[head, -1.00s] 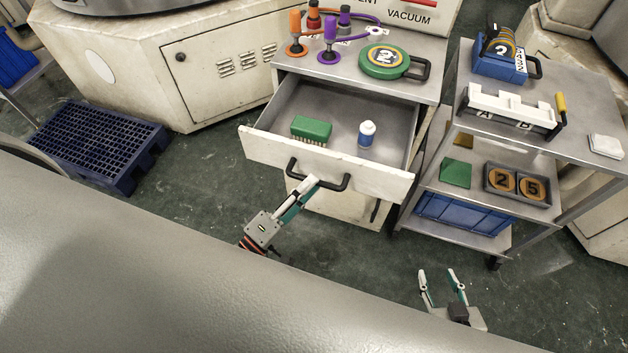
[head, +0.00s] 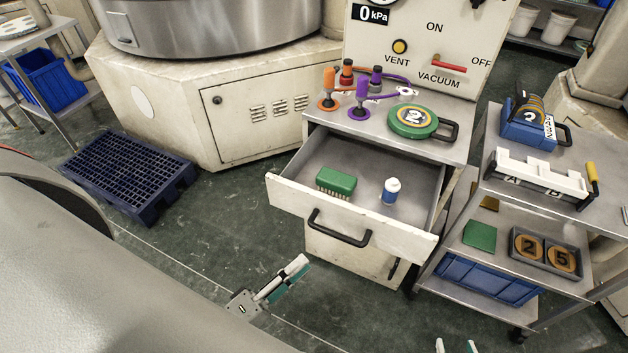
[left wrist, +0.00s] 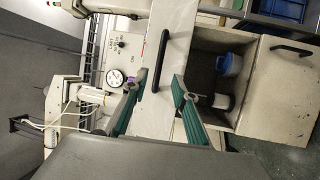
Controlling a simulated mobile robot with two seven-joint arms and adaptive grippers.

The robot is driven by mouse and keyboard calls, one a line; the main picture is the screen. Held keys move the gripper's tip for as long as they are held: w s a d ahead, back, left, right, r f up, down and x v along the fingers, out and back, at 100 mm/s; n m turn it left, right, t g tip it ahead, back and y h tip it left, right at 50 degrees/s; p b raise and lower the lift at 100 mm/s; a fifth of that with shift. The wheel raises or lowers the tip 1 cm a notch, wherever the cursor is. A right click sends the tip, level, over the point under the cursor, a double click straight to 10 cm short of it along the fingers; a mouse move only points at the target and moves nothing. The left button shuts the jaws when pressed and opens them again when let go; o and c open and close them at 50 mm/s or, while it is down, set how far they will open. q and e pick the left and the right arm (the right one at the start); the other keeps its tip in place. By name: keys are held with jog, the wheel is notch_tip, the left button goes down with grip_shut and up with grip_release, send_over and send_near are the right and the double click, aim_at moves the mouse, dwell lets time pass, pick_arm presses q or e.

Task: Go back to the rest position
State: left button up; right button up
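My left gripper (head: 300,265) is in front of and below the open drawer (head: 352,214), clear of its black handle (head: 338,228). In the left wrist view my left gripper (left wrist: 160,80) has its fingers apart with nothing between them, and the drawer handle (left wrist: 160,60) shows beyond the tips. My right gripper (head: 456,347) shows only its two fingertips at the bottom edge of the head view. They are apart, with nothing seen between them.
The drawer holds a green brush (head: 336,181) and a white-and-blue bottle (head: 390,190). A steel cart (head: 500,270) stands to the right. A blue pallet (head: 128,172) lies at left. Open green floor (head: 215,235) lies between the pallet and the drawer cabinet.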

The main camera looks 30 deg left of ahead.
pick_arm(q)
jog(key=w+d+f+m+g, duration=0.2)
jog(key=d+f+m+g, duration=0.15)
jog(key=d+m, duration=0.55)
jog(key=a+f+m+g+y, duration=0.4)
jog(key=a+f+m+y, duration=0.1)
jog(key=a+m, duration=0.3)
jog(key=shift+s+a+f, duration=0.45)
jog(key=shift+a+f, duration=0.2)
jog(key=shift+a, duration=0.25)
